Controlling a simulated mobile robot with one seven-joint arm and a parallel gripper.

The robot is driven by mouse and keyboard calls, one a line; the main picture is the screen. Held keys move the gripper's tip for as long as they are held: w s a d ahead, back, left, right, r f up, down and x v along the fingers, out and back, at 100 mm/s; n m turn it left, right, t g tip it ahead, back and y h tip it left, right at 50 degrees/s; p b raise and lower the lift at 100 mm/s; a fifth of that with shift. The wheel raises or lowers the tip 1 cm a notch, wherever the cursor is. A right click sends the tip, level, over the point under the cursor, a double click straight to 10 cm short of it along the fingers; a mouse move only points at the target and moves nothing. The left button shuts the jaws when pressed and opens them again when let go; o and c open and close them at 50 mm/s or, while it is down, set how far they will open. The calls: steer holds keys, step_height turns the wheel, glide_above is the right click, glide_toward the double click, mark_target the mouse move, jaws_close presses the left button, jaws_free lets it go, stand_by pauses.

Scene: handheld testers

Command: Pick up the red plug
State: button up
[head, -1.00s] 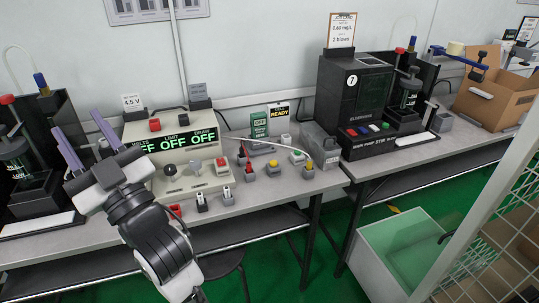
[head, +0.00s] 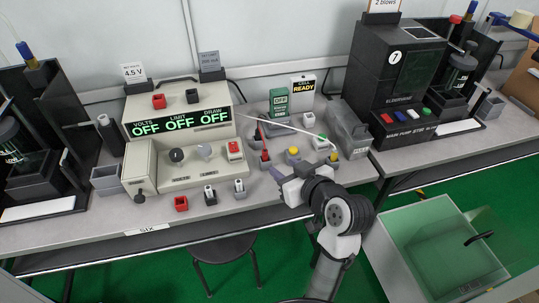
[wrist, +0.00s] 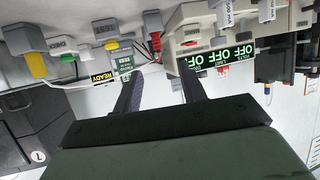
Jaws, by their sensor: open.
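The red plug (head: 265,155) sits in a small grey holder on the bench, right of the beige console, in the head view. In the upside-down wrist view the red plug (wrist: 156,42) shows beyond the fingertips, roughly in line with the gap between them. My gripper (head: 285,171) is open and empty, in front of the holders, a little right of the plug and nearer the bench's front edge. Its two dark fingers show apart in the wrist view (wrist: 158,70).
A yellow-topped holder (head: 293,154) and more small holders stand right of the plug. The beige console (head: 180,140) is left, with a red block (head: 181,203) in front. A grey container (head: 347,130) and a tall black machine (head: 395,75) stand right. A white rod or cable crosses behind.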

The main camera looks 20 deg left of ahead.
mark_target(267, 154)
steer(key=x, duration=0.6)
steer(key=shift+a, duration=0.1)
steer(key=shift+d+p+x, duration=0.25)
steer(key=shift+p+x, duration=0.45)
steer(key=shift+x, duration=2.45)
steer(key=shift+w+f, duration=0.15)
steer(key=shift+w, duration=0.05)
jaws_close()
